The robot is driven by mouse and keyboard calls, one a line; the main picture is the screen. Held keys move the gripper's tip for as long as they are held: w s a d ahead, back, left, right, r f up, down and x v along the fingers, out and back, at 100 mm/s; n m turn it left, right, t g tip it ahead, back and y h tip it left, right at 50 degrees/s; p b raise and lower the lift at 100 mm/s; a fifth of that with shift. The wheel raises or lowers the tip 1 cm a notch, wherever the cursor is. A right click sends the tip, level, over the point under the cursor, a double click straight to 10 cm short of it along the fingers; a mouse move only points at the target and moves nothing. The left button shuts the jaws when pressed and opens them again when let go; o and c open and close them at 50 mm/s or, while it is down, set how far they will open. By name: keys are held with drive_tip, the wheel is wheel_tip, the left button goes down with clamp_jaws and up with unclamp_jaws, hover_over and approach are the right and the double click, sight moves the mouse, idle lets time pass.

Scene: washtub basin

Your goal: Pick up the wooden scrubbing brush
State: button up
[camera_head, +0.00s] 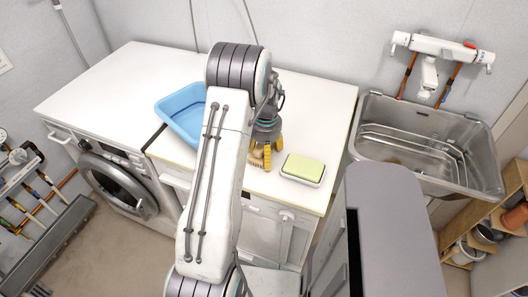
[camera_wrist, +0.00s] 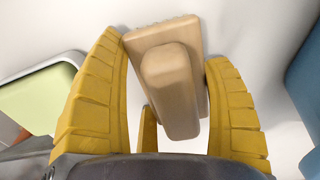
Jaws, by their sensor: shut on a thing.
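The wooden scrubbing brush (camera_wrist: 168,85) shows in the wrist view as a tan block with a raised rounded grip. It lies between the yellow fingers of my gripper (camera_wrist: 166,100), which are shut on it. In the head view my gripper (camera_head: 261,156) is over the front part of the white counter, and a little of the brush (camera_head: 258,162) shows between the fingers. My arm hides part of this area. I cannot tell whether the brush touches the counter.
A green sponge on a white dish (camera_head: 303,169) is just right of my gripper. A blue basin (camera_head: 184,113) stands to the left, partly behind my arm. The white counter (camera_head: 110,85) is clear at the far left. A metal sink (camera_head: 485,150) is at the right.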

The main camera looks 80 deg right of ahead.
drive_tip(key=shift+r, duration=0.5)
drive_tip(key=r, duration=0.2)
drive_tip(key=r+b, duration=0.1)
drive_tip(key=shift+a+r, duration=0.2)
drive_tip(key=shift+a, duration=0.05)
drive_tip(key=s+a+r+b, duration=0.1)
drive_tip(key=a+r+b, duration=0.1)
drive_tip(key=a+r, duration=0.4)
drive_tip(key=a, duration=0.5)
drive_tip(key=shift+s+r, duration=0.3)
drive_tip(key=shift+s, duration=0.05)
